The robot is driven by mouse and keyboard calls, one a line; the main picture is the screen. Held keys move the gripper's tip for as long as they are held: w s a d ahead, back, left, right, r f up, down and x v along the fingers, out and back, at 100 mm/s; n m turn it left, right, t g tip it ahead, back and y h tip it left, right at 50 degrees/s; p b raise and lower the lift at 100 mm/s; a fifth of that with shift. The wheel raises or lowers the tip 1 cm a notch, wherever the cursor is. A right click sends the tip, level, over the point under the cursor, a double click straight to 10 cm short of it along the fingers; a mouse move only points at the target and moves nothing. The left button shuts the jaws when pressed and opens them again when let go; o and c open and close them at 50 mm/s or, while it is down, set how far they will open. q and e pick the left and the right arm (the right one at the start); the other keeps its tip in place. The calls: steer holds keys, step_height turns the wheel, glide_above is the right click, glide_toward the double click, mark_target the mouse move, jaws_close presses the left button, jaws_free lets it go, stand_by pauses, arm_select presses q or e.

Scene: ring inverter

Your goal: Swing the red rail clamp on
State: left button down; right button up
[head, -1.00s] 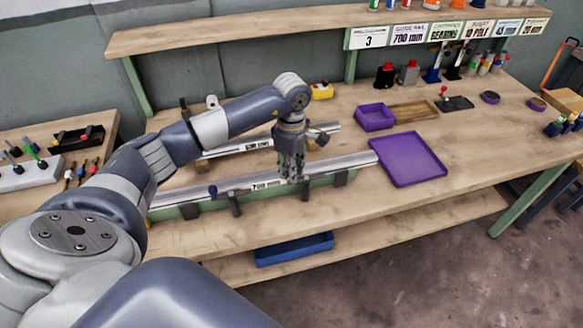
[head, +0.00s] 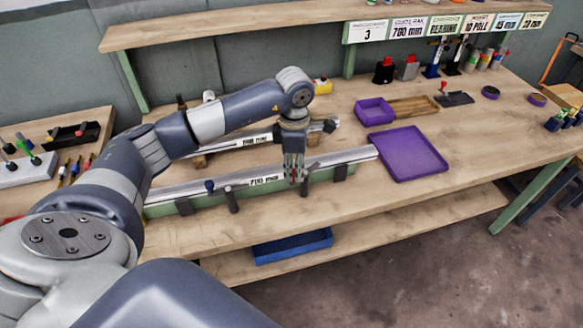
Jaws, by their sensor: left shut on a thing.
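My left gripper (head: 293,170) is over the front rail (head: 240,183), toward its right end. It is shut on a small red part (head: 293,178), apparently the red rail clamp's handle, which shows only as a thin strip between the fingers. The rest of that clamp is hidden or too small to tell. A dark post (head: 305,186) stands just right of the fingertips. Another clamp with a blue knob (head: 209,186) is on the rail's left part, beside a dark post (head: 232,201). My right gripper is not in view.
A second labelled rail (head: 245,142) lies behind, partly covered by my left arm. A purple tray (head: 412,160) and a purple bin (head: 374,111) stand to the right. A blue bin (head: 292,246) is on the lower shelf. The table's right front is clear.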

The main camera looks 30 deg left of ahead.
arm_select(q)
steer(key=n, duration=0.1)
steer(key=d+n+b, duration=0.1)
steer(key=n, duration=0.1)
steer(key=shift+w+d+n+b, duration=0.25)
steer(key=shift+d+n+b, duration=0.25)
steer(key=shift+n, duration=1.05)
steer(key=shift+w+d+n+b, duration=0.3)
steer(key=shift+d+n, duration=0.25)
steer(key=shift+n, duration=1.05)
steer(key=shift+w+d+n+b, duration=0.2)
steer(key=shift+d+n+b, duration=0.3)
steer(key=shift+n, duration=1.05)
steer(key=c, duration=1.4)
jaws_free()
steer(key=shift+d, duration=0.1)
steer(key=shift+c, duration=0.2)
steer(key=shift+r, duration=0.15)
step_height(320, 180, up, 12)
